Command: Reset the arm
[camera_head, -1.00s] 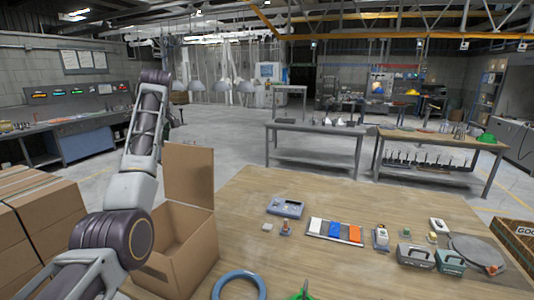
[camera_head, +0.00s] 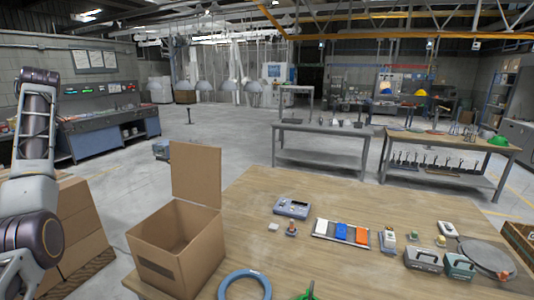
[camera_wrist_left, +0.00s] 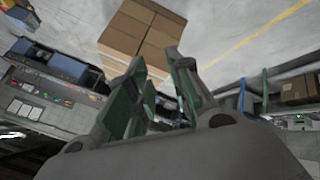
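My left arm (camera_head: 32,160) stands raised at the left edge of the head view, to the left of the open cardboard box. Its gripper is outside that view. In the left wrist view my left gripper (camera_wrist_left: 158,66) has its two green-padded fingers apart, with nothing between them. Stacked cardboard boxes (camera_wrist_left: 140,30) show beyond the fingertips, clear of them. My right arm and gripper show in neither view.
The open cardboard box (camera_head: 180,245) stands at the left of the wooden table (camera_head: 330,275), its flap upright. A blue ring (camera_head: 245,285), a blue-grey device (camera_head: 292,208), a tray of coloured blocks (camera_head: 342,233) and a round dark plate (camera_head: 480,256) lie on the table.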

